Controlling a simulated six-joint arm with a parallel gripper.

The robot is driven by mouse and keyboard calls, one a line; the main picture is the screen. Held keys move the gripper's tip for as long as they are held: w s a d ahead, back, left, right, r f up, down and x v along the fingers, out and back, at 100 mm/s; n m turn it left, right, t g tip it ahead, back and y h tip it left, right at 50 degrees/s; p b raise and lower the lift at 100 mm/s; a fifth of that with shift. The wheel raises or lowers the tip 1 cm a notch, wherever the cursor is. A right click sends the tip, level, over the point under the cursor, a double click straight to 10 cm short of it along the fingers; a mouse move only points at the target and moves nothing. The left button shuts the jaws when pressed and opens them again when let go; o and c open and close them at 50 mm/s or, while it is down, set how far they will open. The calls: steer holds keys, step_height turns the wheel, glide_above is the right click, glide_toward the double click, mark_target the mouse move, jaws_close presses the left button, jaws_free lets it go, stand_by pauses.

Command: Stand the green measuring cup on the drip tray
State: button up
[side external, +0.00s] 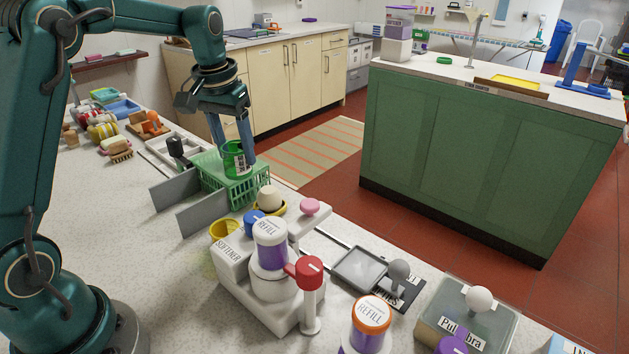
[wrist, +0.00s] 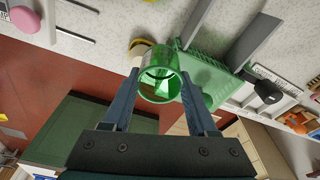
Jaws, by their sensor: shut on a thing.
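The green measuring cup (side external: 235,158) is a see-through green cup with a pale label, and it looks upright. My gripper (side external: 238,148) is shut on it, one finger on either side. In the wrist view, the cup (wrist: 160,80) sits between the fingertips of my gripper (wrist: 160,88), its open mouth showing. The cup overlaps the green basket in the side view; whether it touches the basket is unclear. A flat grey tray (side external: 360,268) lies on the counter to the right, beside a grey ball knob; I cannot tell for sure that it is the drip tray.
The green basket (side external: 215,178) stands by two upright grey plates (side external: 203,207). A white dispenser stand (side external: 235,285) with bottles and a red-topped post (side external: 309,285) stands between basket and grey tray. A framed tray with a black knob (side external: 175,146) lies behind the basket.

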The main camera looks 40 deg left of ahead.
steer(key=s+d+r+m, duration=0.2)
steer(key=s+d+r, duration=0.15)
steer(key=d, duration=0.45)
steer(key=s+d+r+m, duration=0.2)
steer(key=d+r, duration=0.2)
steer(key=d, duration=0.4)
steer(key=w+d+f+m+h, duration=0.1)
steer(key=w+d+f+m, duration=0.4)
steer(key=w, duration=0.3)
steer(key=shift+w+d+f+m+h, duration=0.3)
steer(key=shift+d+f, duration=0.55)
steer(key=shift+f, duration=1.15)
steer(key=shift+w+d+f+m+y, duration=0.15)
steer(key=shift+d+f+m, duration=0.55)
steer(key=shift+f, duration=1.25)
steer(key=shift+w+d+f+m+h, duration=0.25)
steer(key=shift+d+f, duration=0.75)
steer(key=shift+f, duration=1)
steer(key=o, duration=1.4)
